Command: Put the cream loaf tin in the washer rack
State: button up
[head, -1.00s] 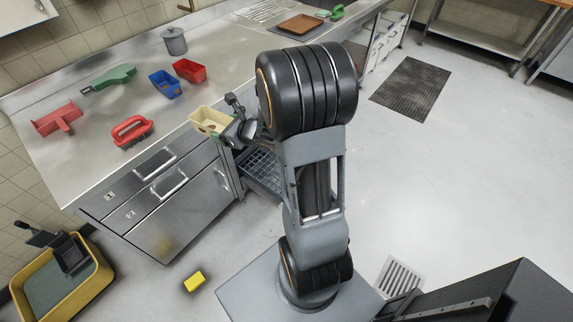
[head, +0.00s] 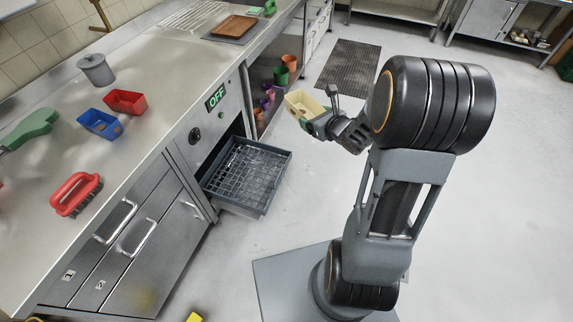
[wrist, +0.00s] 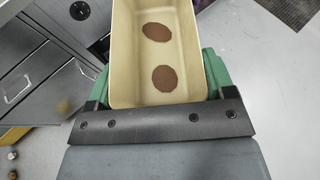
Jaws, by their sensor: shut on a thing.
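The cream loaf tin (head: 303,104) is held in my gripper (head: 322,122), to the right of the counter and above the floor. In the wrist view the tin (wrist: 122,55) fills the space between the green fingers of my gripper (wrist: 158,92), and two brown patches show on its inside. The washer rack (head: 245,172) is a dark grey gridded basket, pulled out from the washer below the counter. It looks empty. The tin is up and to the right of the rack in the head view, apart from it.
The washer front shows a green OFF display (head: 215,98). Cups (head: 289,63) sit on an open shelf beyond the washer.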

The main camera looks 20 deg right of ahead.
aim_at(252, 190)
jog(key=z, duration=1.05)
jog(key=i, duration=3)
jog(key=u, duration=4.45)
